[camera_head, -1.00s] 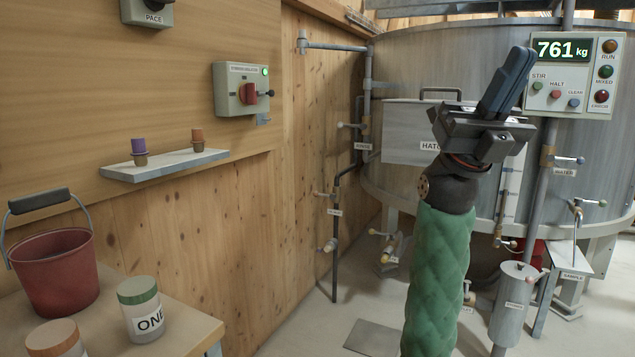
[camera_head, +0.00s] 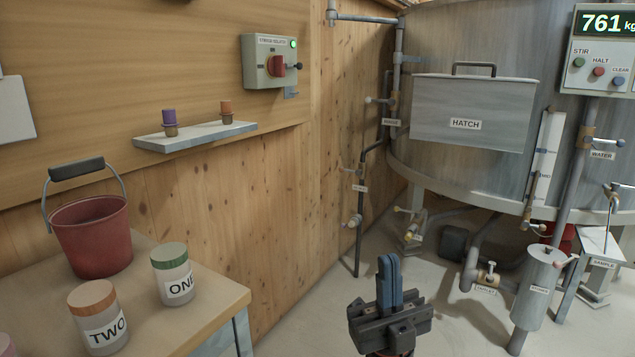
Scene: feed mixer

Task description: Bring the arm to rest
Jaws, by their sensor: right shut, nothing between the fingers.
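My right gripper (camera_head: 389,283) is at the bottom of the head view, right of centre. Its blue fingers are together and point up, with nothing between them. It is apart from everything around it, in front of the open floor. Most of the right arm below the gripper is out of the picture. My left gripper is not in view.
A wooden table (camera_head: 222,303) at the lower left bears a red bucket (camera_head: 92,240), a jar marked ONE (camera_head: 173,275) and a jar marked TWO (camera_head: 98,318). The mixer tank (camera_head: 560,140) with its hatch (camera_head: 473,115) stands behind. Floor (camera_head: 300,325) between them is clear.

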